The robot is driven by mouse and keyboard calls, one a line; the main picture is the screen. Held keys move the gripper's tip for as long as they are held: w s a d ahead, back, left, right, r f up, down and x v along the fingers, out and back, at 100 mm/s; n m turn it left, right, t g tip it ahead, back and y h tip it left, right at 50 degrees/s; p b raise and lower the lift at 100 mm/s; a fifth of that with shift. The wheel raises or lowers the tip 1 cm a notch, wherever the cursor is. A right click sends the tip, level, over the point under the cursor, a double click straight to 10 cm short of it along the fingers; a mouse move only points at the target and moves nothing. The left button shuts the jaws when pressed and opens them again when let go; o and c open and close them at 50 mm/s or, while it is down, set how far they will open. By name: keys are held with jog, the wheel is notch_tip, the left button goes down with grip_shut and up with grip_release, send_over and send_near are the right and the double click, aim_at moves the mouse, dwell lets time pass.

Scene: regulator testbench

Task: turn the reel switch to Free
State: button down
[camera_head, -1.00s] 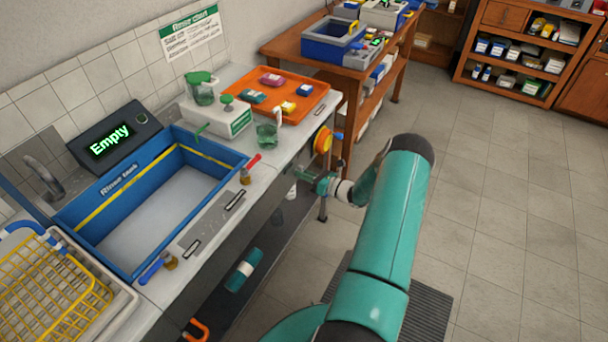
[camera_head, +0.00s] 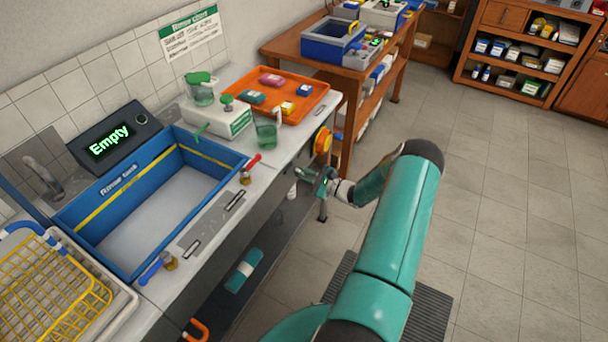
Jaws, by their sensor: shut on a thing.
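An orange reel (camera_head: 323,141) is mounted at the far right end of the sink bench. My gripper (camera_head: 302,177) is below and a little left of it, close to the bench's front face, with my arm reaching in from the right. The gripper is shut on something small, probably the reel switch. The switch itself is too small and hidden by the fingers to make out, and I cannot read its marks or setting.
The bench holds a blue rinse tank (camera_head: 150,205), a display reading "Empty" (camera_head: 109,141), a green beaker (camera_head: 266,134) and an orange tray (camera_head: 315,92). A yellow wire basket (camera_head: 55,285) is at the left. A wooden table (camera_head: 345,70) stands behind. The floor to the right is clear.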

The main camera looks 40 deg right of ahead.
jog(key=shift+n, duration=1.4)
jog(key=c, duration=1.5)
grip_release()
jog(key=shift+o, duration=0.2)
jog(key=shift+s, duration=0.1)
jog(key=v, duration=1.3)
jog(key=shift+s, duration=0.35)
jog(key=shift+d+r, duration=0.1)
